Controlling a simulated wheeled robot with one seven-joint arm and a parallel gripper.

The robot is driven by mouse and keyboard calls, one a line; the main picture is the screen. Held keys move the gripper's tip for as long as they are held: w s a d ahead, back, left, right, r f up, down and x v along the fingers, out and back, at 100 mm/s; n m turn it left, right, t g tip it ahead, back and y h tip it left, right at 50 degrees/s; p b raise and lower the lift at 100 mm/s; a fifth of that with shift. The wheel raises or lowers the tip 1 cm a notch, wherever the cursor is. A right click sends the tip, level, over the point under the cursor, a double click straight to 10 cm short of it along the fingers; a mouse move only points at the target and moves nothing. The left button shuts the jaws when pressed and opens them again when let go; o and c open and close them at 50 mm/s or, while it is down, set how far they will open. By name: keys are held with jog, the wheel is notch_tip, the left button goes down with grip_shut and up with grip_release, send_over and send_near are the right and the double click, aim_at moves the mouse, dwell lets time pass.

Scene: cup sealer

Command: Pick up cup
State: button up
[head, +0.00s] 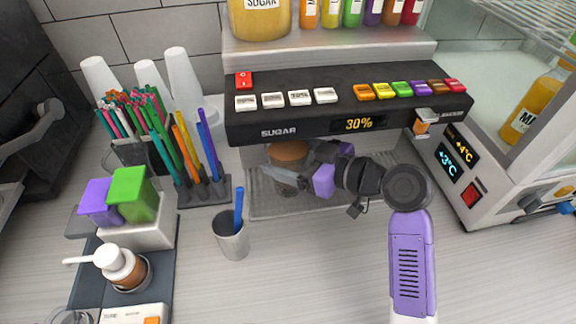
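A clear cup with a brown top (287,151) stands upright under the sugar dispenser, on the grilled drip tray (262,205). My gripper (284,172) reaches in from the right, low under the dispenser's front. One pale finger crosses in front of the cup's side, and its tip points left. The other finger is hidden behind the cup or the gripper body, so I cannot tell whether the fingers touch the cup or how far apart they are.
The sugar dispenser (350,98) overhangs the cup closely. A grey cup with a blue stick (232,238) stands at front left. Straw holders (204,190) and stacked white cups (183,88) are further left. A glass-fronted cooler (470,175) is at right.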

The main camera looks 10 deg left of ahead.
jog(key=c, duration=0.7)
jog(key=shift+c, duration=1.2)
jog(key=shift+r, duration=0.15)
